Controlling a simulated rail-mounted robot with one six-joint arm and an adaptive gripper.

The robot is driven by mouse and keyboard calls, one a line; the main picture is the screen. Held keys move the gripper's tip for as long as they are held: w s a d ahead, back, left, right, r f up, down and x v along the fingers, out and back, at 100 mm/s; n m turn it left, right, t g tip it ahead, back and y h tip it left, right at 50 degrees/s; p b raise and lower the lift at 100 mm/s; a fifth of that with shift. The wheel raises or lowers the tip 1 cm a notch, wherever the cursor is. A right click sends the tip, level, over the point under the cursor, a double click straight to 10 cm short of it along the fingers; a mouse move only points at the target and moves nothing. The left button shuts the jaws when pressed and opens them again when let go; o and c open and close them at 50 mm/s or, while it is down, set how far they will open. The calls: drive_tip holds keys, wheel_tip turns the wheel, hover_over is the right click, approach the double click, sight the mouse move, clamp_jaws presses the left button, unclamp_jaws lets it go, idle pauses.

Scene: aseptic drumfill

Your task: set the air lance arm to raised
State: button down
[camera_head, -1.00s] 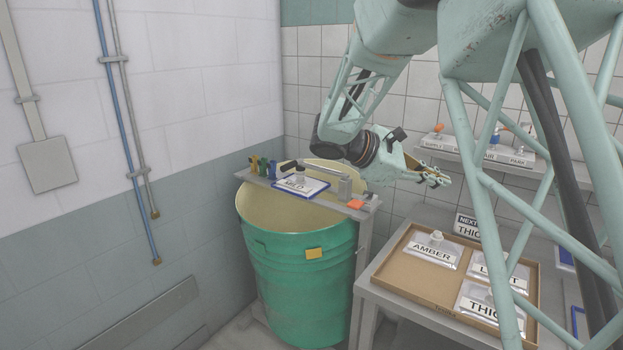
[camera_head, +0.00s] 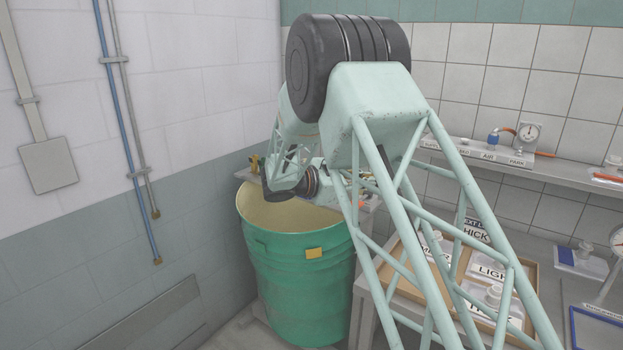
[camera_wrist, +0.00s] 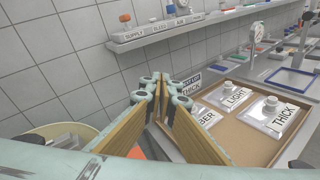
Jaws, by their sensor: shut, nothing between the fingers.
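My arm's wrist is over the bridge and hides the middle, where the earlier frame shows a grey lever. I cannot make out the air lance arm or its position now. In the wrist view my gripper (camera_wrist: 160,95) is shut and empty, its fingertips together, pointing towards the tiled wall and shelf. The cream drum interior (camera_wrist: 85,132) shows at lower left, with a dark, unclear part at its edge.
A tray (camera_wrist: 262,150) holds labelled pouches, including LIGHT and THICK. A blue pipe (camera_head: 130,140) runs down the left wall.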

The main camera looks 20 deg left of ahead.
drive_tip(key=a+f+n+t+y, duration=0.2)
drive_tip(key=a+f, duration=0.3)
drive_tip(key=a, duration=0.6)
drive_tip(key=a+f+n+t+y+p, duration=0.1)
drive_tip(key=a+f+n+t, duration=0.3)
drive_tip(key=a, duration=0.7)
drive_tip(key=a+f+n+t+y, duration=0.2)
drive_tip(key=a+f, duration=0.5)
drive_tip(key=a, duration=0.5)
drive_tip(key=shift+s+n+t+y+p, duration=0.3)
drive_tip(key=shift+s+n+t+y, duration=0.1)
drive_tip(key=shift+n, duration=0.5)
drive_tip(key=shift+f, duration=0.1)
drive_tip(key=b+x, duration=0.2)
drive_tip(key=x, duration=1.8)
drive_tip(key=shift+d, duration=0.15)
drive_tip(key=shift+r, duration=0.2)
drive_tip(key=shift+r+m, duration=0.2)
drive_tip(key=shift+m, duration=0.2)
